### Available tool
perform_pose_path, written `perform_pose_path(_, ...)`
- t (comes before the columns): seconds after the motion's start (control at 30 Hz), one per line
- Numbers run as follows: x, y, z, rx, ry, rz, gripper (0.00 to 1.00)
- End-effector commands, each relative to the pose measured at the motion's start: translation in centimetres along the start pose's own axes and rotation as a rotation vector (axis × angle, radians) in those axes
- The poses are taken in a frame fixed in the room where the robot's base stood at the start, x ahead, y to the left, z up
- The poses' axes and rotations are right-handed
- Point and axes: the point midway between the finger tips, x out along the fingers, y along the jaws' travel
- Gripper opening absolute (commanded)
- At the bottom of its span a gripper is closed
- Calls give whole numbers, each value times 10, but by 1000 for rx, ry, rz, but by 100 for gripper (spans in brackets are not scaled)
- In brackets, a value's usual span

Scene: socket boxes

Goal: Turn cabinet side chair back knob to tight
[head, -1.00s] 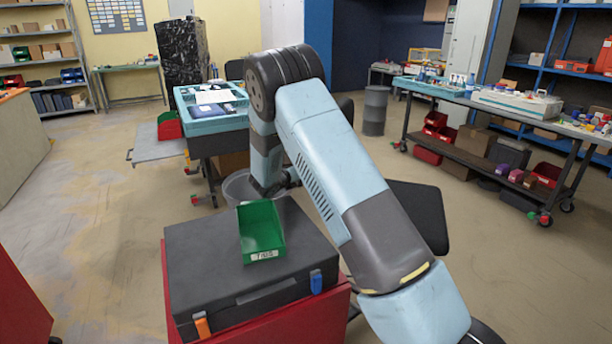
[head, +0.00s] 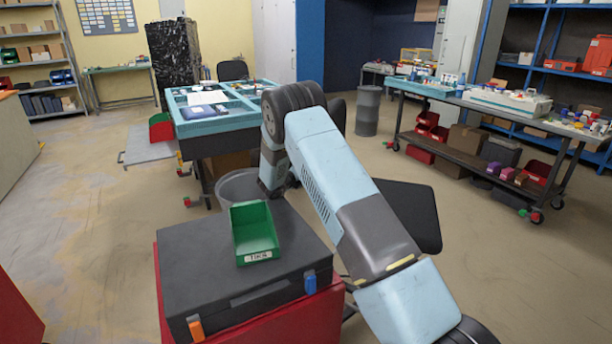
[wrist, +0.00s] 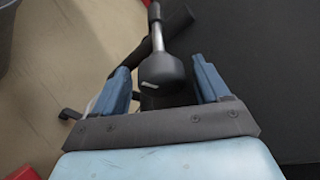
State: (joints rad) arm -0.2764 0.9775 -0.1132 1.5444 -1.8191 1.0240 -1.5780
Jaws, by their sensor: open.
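In the wrist view, a black rounded knob (wrist: 161,70) with a small white mark sits at the end of a short metal shaft. My gripper (wrist: 160,66) is open, with one blue finger on each side of the knob and gaps visible between. A dark flat panel (wrist: 265,60), apparently the chair back, fills the right of this view. In the head view, a dark chair panel (head: 412,212) stands to the right of my arm. My gripper is hidden there behind my arm, and so is the knob.
A black case (head: 190,265) with a green bin (head: 254,232) on it stands on a red cabinet (head: 325,320) left of my arm. A teal-topped desk (head: 205,128) is behind. A grey worktable (head: 490,105) stands at the right. Open floor lies between.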

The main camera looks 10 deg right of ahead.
Motion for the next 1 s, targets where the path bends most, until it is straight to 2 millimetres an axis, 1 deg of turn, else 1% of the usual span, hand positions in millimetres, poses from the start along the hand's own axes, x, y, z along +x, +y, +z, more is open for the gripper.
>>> perform_pose_path(0.1, 5, 0, 0, 1, 0, 0, 75)
perform_pose_path(0.37, 6, 0, 0, 1, -1, 1, 75)
perform_pose_path(0.9, 6, 1, 0, 1, 0, 2, 24)
perform_pose_path(1.0, 5, 1, 0, 1, 0, 3, 23)
